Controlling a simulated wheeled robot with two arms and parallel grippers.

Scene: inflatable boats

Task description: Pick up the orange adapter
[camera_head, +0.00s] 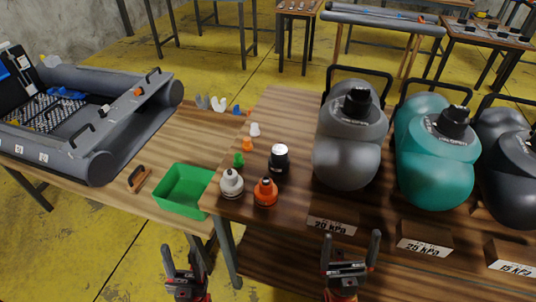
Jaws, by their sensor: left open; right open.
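An orange adapter (265,192) with a dark ring stands upright near the front left edge of the right table. A white adapter (231,184) stands just left of it, and a black adapter (279,161) stands behind it. Smaller orange (247,145), green (238,159) and white (254,129) pieces lie farther back. My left gripper (184,255) is open and empty, in front of the tables and below the green tray. My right gripper (350,251) is open and empty, in front of the table edge, right of and nearer than the orange adapter.
A green tray (183,188) sits left of the adapters. A grey inflatable boat (92,125) lies on the left table. Large grey (348,150) and teal (436,160) pump-like bodies stand on the right, behind labelled blocks (333,224). A wooden-handled tool (138,179) lies beside the tray.

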